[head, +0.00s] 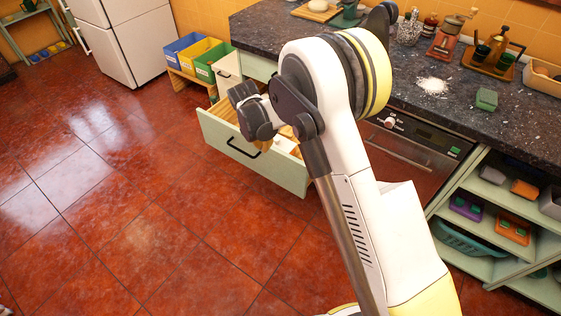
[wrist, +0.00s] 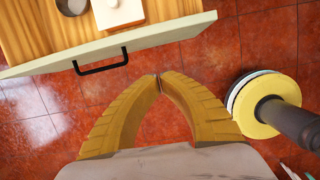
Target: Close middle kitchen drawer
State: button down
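The drawer (head: 275,171) stands pulled out from the counter, with a pale green front and a black bar handle (head: 243,147). In the wrist view the drawer front (wrist: 165,36) crosses the top with its handle (wrist: 101,62) left of centre. My gripper (wrist: 160,77) has its yellow fingers meeting at the tips, with nothing between them. In the wrist view the tips show just below the drawer front, right of the handle and apart from it. In the head view my arm hides most of the gripper and part of the drawer.
Inside the drawer are a white box (wrist: 118,12) and a round dark-rimmed item (wrist: 72,5). Coloured bins (head: 195,55) stand left of the counter. An oven (head: 415,150) and open shelves (head: 495,215) are to the right. The red tiled floor (head: 130,200) in front is clear.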

aim_at(274, 154)
jog(key=shift+w+d+f+b, duration=0.65)
jog(key=shift+w+f+b, duration=0.25)
jog(key=shift+f, duration=0.85)
jog(key=shift+w+d+f+b, duration=0.7)
jog(key=shift+f+b, duration=0.3)
jog(key=shift+f, duration=0.75)
jog(key=shift+w+d+f+b, duration=0.55)
jog(key=shift+w+f+b, duration=0.4)
jog(key=shift+f, duration=0.8)
